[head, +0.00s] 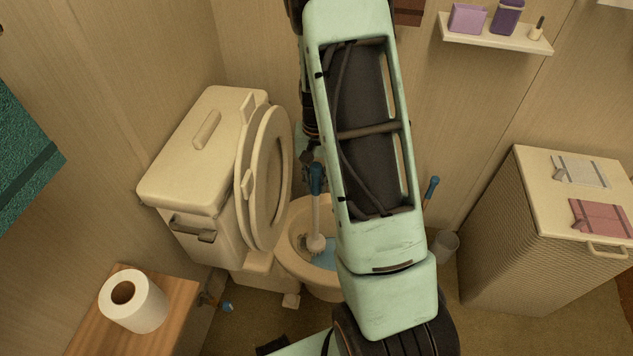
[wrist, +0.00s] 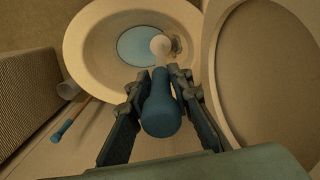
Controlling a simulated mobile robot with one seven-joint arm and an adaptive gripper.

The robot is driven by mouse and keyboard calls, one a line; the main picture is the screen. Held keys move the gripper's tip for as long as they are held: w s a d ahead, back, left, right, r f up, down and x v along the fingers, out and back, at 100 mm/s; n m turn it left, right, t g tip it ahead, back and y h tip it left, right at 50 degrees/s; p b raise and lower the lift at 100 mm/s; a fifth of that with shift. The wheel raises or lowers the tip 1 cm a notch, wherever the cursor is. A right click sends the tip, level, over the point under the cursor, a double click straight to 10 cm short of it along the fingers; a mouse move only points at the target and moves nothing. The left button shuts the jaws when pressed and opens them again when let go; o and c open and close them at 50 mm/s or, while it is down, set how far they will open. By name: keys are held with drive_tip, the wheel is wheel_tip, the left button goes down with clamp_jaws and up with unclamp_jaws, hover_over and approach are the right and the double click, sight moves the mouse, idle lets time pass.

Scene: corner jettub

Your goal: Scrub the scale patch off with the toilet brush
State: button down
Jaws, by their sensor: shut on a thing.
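The toilet brush has a blue handle (head: 316,178) and a white round head (head: 316,243). My gripper (wrist: 158,82) is shut on the brush's blue handle (wrist: 160,108). The brush points down into the open toilet bowl (head: 296,215). A rough greyish patch, apparently the scale patch (wrist: 177,46), is on the bowl's inner wall right beside the brush head (wrist: 160,44). It also shows left of the head in the head view (head: 303,241). I cannot tell whether head and patch touch. My arm hides the bowl's right side in the head view.
The raised toilet lid and seat (head: 265,180) stand close to my gripper. Another blue-handled tool (head: 431,190) and a small cup (head: 446,245) are right of the toilet. A ribbed hamper (head: 530,240) stands at right, a wooden stand with a paper roll (head: 134,301) at lower left.

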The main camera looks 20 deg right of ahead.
drive_tip(key=shift+w+a+f, duration=0.15)
drive_tip(key=shift+a+f, duration=0.05)
drive_tip(key=shift+f, duration=0.1)
drive_tip(key=shift+w, duration=0.1)
idle(0.3)
drive_tip(key=shift+w+d+r, duration=0.15)
drive_tip(key=shift+w+d, duration=0.5)
drive_tip(key=shift+w, duration=0.05)
drive_tip(key=shift+w+d, duration=0.5)
drive_tip(key=shift+w, duration=0.35)
